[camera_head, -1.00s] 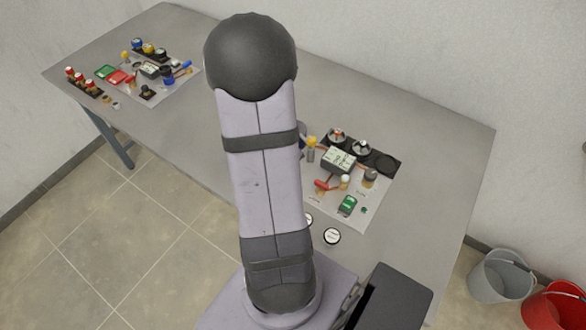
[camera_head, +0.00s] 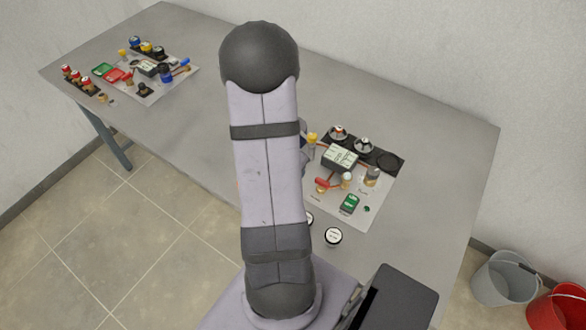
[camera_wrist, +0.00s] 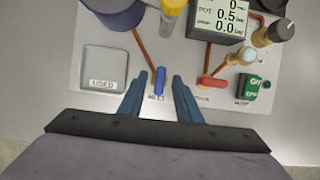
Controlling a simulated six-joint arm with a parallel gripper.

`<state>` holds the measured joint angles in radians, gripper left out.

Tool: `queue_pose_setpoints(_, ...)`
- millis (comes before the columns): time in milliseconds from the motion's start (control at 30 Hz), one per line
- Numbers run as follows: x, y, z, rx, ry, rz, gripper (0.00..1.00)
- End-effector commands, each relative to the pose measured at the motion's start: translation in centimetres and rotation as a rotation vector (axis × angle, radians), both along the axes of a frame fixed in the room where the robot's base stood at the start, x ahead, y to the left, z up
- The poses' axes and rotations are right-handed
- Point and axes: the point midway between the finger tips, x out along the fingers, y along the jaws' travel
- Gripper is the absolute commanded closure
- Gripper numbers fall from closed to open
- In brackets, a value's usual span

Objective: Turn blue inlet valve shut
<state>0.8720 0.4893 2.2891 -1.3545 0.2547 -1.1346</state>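The blue inlet valve handle (camera_wrist: 159,81) shows in the wrist view, pointing roughly up and down the picture at the end of a copper-coloured pipe. My gripper (camera_wrist: 156,80) is open, with one finger on each side of the blue handle and visible gaps to both. I cannot tell how high the fingertips are above it. A small label (camera_wrist: 156,97) lies just below the handle. In the head view my arm hides the gripper and the blue valve.
A red valve handle (camera_wrist: 212,82) lies just right of my right finger, with a green device (camera_wrist: 249,88) beyond. A grey "USED" pad (camera_wrist: 104,66) is left. A display box (camera_wrist: 219,17) stands above. A second panel (camera_head: 150,90) is far left on the table.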

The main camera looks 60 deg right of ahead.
Motion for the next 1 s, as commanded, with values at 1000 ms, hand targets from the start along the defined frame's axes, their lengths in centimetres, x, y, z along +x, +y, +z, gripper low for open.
queue_pose_setpoints(1000,0.13,0.0,0.08,0.001,0.002,-0.129,1.0)
